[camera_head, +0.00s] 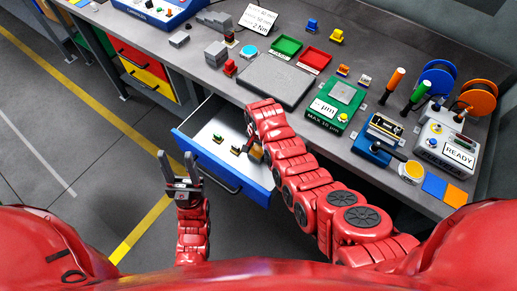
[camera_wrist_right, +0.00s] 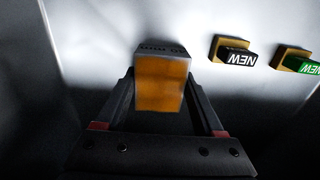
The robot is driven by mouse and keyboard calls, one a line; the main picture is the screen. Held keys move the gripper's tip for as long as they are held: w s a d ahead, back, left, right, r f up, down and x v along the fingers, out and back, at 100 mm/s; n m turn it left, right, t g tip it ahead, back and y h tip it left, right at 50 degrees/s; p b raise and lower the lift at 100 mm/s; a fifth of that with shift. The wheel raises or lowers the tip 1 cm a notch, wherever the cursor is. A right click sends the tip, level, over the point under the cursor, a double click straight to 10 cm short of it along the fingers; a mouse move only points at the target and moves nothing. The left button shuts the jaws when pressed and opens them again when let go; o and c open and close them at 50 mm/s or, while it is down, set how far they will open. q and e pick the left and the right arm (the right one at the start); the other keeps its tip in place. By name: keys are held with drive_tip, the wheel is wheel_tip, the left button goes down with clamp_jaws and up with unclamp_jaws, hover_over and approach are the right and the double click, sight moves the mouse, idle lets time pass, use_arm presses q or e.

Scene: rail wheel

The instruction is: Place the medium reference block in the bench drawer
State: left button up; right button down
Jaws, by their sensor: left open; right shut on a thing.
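The drawer is white inside with a blue front. I cannot tell whether the block touches the drawer floor. Several grey blocks (camera_head: 216,54) stand on the bench at the back left. My left gripper (camera_head: 176,160) is open and empty in front of the drawer.
Two small pieces labelled NEW (camera_wrist_right: 233,53) lie in the drawer beside the held block. The grey bench (camera_head: 400,185) holds green and red trays (camera_head: 314,60), a green gauge (camera_head: 335,108), a READY box (camera_head: 446,150) and tools.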

sight(258, 149)
unclamp_jaws()
drive_tip(key=shift+r, duration=0.2)
drive_tip(key=shift+w+r, duration=0.1)
drive_tip(key=shift+r, duration=0.3)
wheel_tip(258, 149, up, 8)
drive_tip(key=b, duration=0.2)
drive_tip(key=shift+f+b, duration=0.15)
drive_tip(key=shift+b, duration=0.15)
drive_tip(key=shift+r+p, duration=1.45)
drive_tip(key=shift+r, duration=0.3)
drive_tip(key=shift+f, duration=0.1)
